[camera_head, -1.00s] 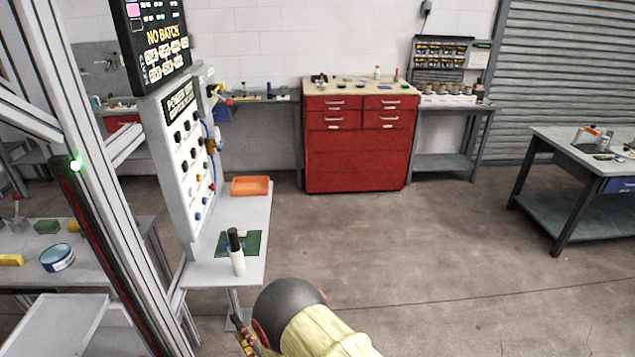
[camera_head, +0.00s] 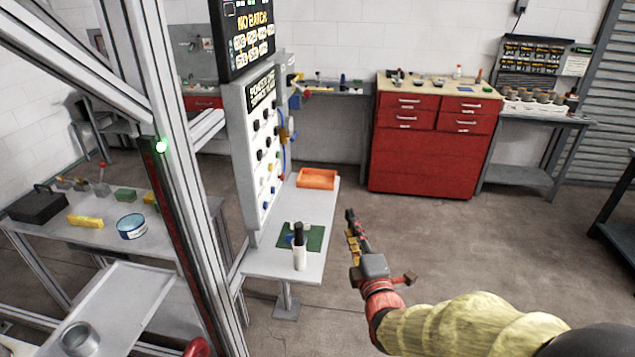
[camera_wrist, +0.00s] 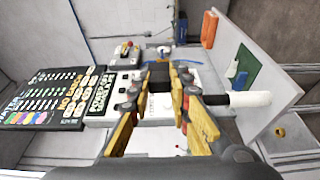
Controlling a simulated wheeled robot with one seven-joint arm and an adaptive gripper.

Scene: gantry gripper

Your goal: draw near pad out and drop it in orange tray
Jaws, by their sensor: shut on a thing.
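The orange tray (camera_head: 317,178) lies on the far part of the narrow grey shelf (camera_head: 285,262), and it also shows in the wrist view (camera_wrist: 209,28). My gripper (camera_head: 350,222) is in the air to the right of the shelf, clear of the tray. In the wrist view my gripper (camera_wrist: 168,73) is shut on a small dark piece (camera_wrist: 159,72) between its fingertips. It looks like the pad, though its outline is partly hidden by the fingers. I cannot make out any other pad.
A control panel (camera_head: 262,150) rises along the shelf's left side. A gantry post (camera_head: 185,200) stands to the left. Open floor lies right of the shelf.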

